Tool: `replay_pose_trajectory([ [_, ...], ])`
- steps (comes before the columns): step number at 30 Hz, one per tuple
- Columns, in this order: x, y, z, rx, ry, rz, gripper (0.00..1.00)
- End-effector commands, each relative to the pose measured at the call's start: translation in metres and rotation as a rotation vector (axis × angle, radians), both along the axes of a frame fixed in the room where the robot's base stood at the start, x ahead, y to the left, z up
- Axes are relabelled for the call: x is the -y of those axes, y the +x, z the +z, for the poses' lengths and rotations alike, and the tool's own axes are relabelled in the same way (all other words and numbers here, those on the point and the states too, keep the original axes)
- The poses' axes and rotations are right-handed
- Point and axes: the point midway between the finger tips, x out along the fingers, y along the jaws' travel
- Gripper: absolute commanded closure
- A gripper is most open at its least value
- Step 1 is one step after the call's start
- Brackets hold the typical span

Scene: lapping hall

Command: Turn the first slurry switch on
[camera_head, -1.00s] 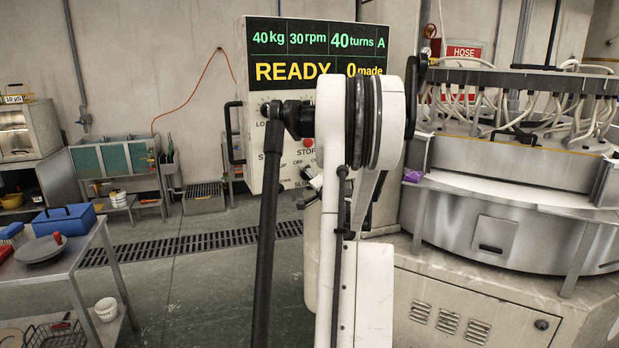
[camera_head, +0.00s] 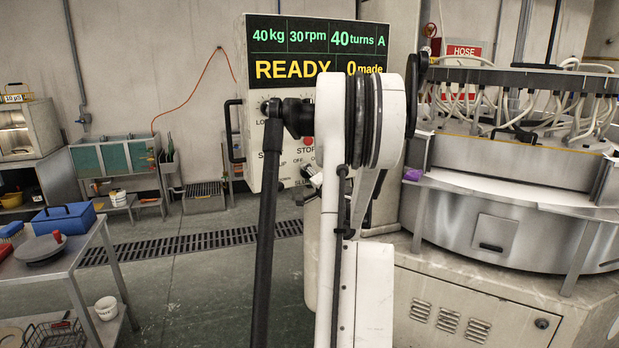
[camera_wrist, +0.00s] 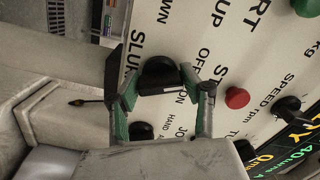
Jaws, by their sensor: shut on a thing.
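The control panel (camera_head: 266,90) stands behind my arm in the head view, its screen reading READY and 0 made. In the wrist view the panel face (camera_wrist: 215,50) appears turned on its side. My gripper (camera_wrist: 160,88) has its green-padded fingers on either side of a black switch knob (camera_wrist: 158,70), shut on it. The knob sits by the OFF and ON marks and a partly covered label starting "SLUR". The knob's exact pointing is hard to tell. In the head view my arm hides most of the gripper and switch.
Another black knob (camera_wrist: 141,131) sits close beside the fingers, near the HAND mark. A red button (camera_wrist: 237,98), a speed knob (camera_wrist: 287,104) and a green button (camera_wrist: 306,7) are on the same face. The lapping machine (camera_head: 490,220) stands right; a steel table (camera_head: 75,255) stands left.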

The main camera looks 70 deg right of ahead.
Motion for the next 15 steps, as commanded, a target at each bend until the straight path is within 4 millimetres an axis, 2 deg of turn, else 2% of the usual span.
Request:
replay_pose_trajectory([
  [15,-0.0004,0.0,-0.0017,0.294,0.311,0.0,0.85],
])
